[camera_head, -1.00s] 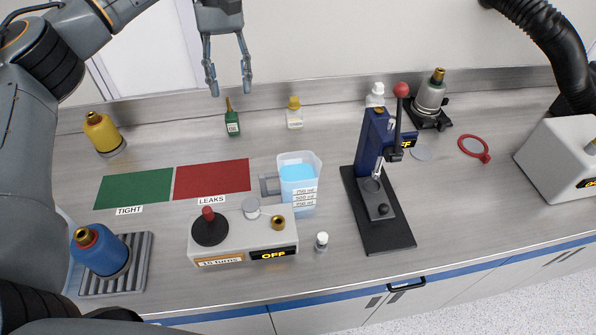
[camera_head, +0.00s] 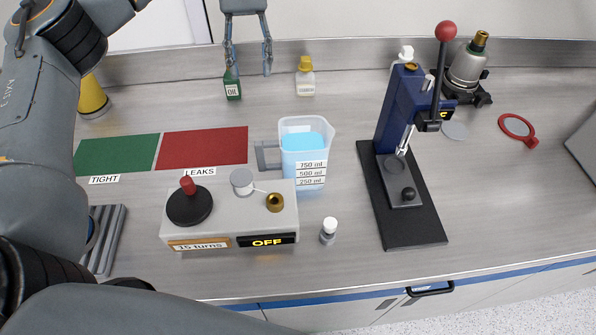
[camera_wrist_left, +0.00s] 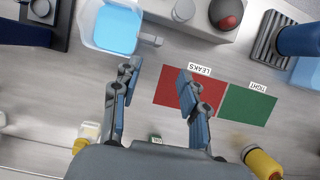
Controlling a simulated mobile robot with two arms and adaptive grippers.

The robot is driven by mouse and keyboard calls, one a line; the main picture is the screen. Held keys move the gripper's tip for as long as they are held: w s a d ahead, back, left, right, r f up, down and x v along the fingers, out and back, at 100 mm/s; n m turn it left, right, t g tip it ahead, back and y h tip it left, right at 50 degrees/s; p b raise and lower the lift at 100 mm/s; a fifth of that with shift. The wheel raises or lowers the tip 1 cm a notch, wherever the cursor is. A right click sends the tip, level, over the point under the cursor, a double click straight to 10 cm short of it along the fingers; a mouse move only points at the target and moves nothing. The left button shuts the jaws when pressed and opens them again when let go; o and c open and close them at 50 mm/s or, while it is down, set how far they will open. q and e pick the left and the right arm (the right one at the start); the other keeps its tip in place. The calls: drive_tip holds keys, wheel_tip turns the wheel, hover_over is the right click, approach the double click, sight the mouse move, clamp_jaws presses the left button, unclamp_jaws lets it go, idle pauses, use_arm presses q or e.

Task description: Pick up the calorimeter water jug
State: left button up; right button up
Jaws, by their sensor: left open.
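The water jug (camera_head: 305,165) is a clear beaker with volume marks and blue water, standing upright on the steel bench. Its grey handle (camera_head: 267,156) points left in the head view. My left gripper (camera_head: 249,72) is open and empty, above the back of the bench, behind and left of the jug. In the left wrist view the jug (camera_wrist_left: 113,29) is at the upper left, its handle (camera_wrist_left: 150,41) toward the middle. My open left gripper (camera_wrist_left: 158,70) is apart from it there. My right gripper is not in view.
A winder box (camera_head: 228,228) with a black knob stands in front of the jug. A blue lever press (camera_head: 395,125) is to its right. A green bottle (camera_head: 232,84) and a yellow-capped bottle (camera_head: 305,80) stand behind. Red (camera_head: 204,148) and green (camera_head: 118,154) mats lie left. A small vial (camera_head: 328,231) is nearby.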

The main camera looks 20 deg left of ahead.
use_arm(q)
drive_tip(key=b, duration=0.5)
approach(261, 154)
drive_tip(key=x, duration=0.3)
drive_tip(key=w+b+x, duration=0.1)
drive_tip(key=x, duration=0.3)
drive_tip(key=a+f+x, duration=0.1)
drive_tip(key=x, duration=0.3)
drive_tip(key=shift+w+a+f+b, duration=0.1)
drive_tip(key=shift+w+f+b, duration=0.05)
drive_tip(key=shift+w+b, duration=0.2)
clamp_jaws()
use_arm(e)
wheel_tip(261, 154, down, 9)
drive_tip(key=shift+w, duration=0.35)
